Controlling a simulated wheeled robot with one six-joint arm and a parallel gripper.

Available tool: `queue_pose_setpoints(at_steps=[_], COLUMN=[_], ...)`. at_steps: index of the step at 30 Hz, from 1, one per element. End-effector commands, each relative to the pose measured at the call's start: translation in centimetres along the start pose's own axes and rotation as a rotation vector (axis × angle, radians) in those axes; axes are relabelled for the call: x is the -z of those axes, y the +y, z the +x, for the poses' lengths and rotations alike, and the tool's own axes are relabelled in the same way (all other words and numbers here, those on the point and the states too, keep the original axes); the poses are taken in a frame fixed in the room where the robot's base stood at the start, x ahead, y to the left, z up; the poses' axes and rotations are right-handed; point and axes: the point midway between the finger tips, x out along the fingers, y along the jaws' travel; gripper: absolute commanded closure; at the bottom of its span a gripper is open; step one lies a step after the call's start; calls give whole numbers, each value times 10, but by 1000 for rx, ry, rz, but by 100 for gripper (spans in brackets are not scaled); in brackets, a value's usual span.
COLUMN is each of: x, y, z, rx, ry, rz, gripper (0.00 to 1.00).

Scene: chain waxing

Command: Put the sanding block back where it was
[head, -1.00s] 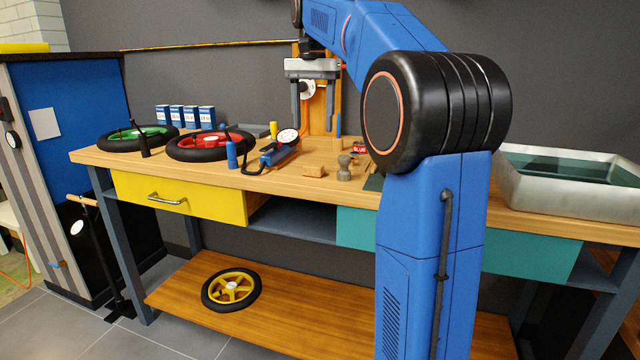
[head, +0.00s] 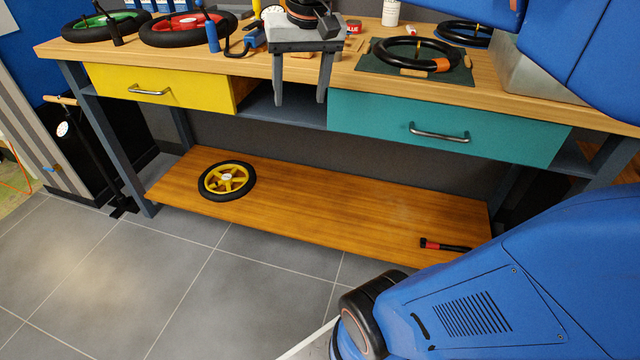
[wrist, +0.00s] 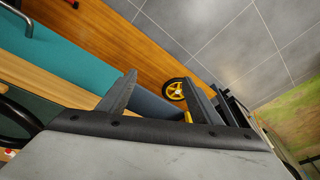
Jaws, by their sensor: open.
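My gripper (head: 299,103) is open and empty, fingers pointing down, in front of the bench edge in the head view. In the wrist view its two fingers (wrist: 160,78) are apart with nothing between them. A small tan block (head: 301,55) shows on the bench behind the fingers, mostly hidden by my gripper. On the dark green mat (head: 372,66) lie a black tyre (head: 402,41), an orange-brown piece (head: 441,65) at its right front and a small tan piece (head: 413,73). I cannot tell which of these is the sanding block.
The yellow drawer (head: 160,88) and teal drawer (head: 375,118) are shut. A blue bottle (head: 212,38) and red-rimmed wheel (head: 188,27) stand left on the bench. A yellow wheel (head: 227,181) and a red-and-black tool (head: 445,245) lie on the lower shelf.

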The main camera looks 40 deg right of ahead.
Motion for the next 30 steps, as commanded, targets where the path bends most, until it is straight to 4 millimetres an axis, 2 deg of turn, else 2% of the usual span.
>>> queue_pose_setpoints(at_steps=[1, 9, 12, 15, 20, 30], x=[-21, -112, -137, -155, -167, -167], y=[0, 7, 10, 13, 15, 15], z=[11, 78, 101, 117, 130, 130], rx=[7, 40, 49, 54, 58, 58], ry=[15, 101, 126, 146, 159, 159], rz=[-37, -230, -287, -326, -355, -356], gripper=[41, 41, 41, 41, 41, 41])
